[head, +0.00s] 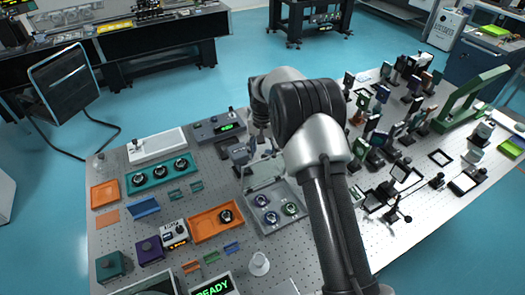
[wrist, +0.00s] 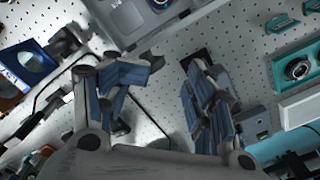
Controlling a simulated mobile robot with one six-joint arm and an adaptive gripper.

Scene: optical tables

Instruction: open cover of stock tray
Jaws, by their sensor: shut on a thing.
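The stock tray (head: 277,212) is a grey tray on the perforated table, holding several round mounted optics. Its clear cover (head: 263,171) shows at the tray's far edge, close to my gripper; its exact tilt is hard to tell. My gripper (head: 242,158) is at that far edge, partly beside my arm. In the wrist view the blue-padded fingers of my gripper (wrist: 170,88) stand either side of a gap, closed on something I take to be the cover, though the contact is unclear. Part of the grey tray (wrist: 130,18) shows at the top there.
An orange tray (head: 205,226) with one optic lies left of the stock tray, and a teal tray (head: 160,176) lies farther left. A grey box with a green display (head: 219,128) stands behind. Many upright optics mounts crowd the table right of my arm.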

